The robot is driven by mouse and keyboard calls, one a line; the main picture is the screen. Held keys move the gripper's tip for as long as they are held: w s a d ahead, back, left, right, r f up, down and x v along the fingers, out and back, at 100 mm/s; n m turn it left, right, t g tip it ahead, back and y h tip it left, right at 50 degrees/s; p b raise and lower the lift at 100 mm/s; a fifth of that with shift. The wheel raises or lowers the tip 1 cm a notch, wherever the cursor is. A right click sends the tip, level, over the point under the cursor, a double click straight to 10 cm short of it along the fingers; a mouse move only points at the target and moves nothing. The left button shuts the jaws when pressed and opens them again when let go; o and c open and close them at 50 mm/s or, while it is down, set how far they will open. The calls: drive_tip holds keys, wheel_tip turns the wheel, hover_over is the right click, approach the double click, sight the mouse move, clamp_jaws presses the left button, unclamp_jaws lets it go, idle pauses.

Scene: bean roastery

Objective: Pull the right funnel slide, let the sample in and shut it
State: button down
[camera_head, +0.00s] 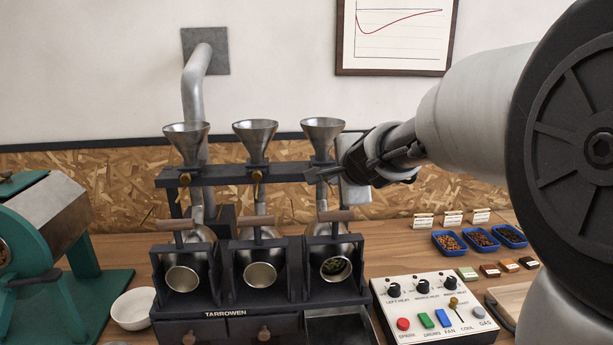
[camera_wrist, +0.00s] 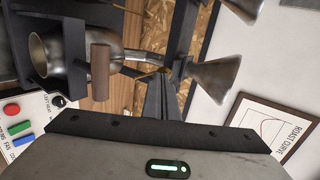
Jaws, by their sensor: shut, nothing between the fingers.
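The right funnel (camera_head: 323,138) is a metal cone on the dark rack above the right drum; it also shows in the wrist view (camera_wrist: 217,76). My gripper (camera_head: 316,176) is shut and empty, its tips just below that funnel at the slide's height. In the wrist view its fingers (camera_wrist: 163,92) point at a small brass part (camera_wrist: 164,70) at the funnel's neck; I cannot tell whether they touch. The slide's position is largely hidden by my fingers.
The middle funnel (camera_head: 256,140) and left funnel (camera_head: 187,142) have brass knobs below them. A control panel (camera_head: 435,309) with knobs and buttons stands at lower right. Blue bean trays (camera_head: 480,240) sit behind it. A white bowl (camera_head: 133,309) stands at left.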

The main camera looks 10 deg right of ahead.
idle(0.4)
drive_tip(key=w+p, duration=0.1)
drive_tip(key=w, duration=0.3)
drive_tip(key=shift+r, duration=0.1)
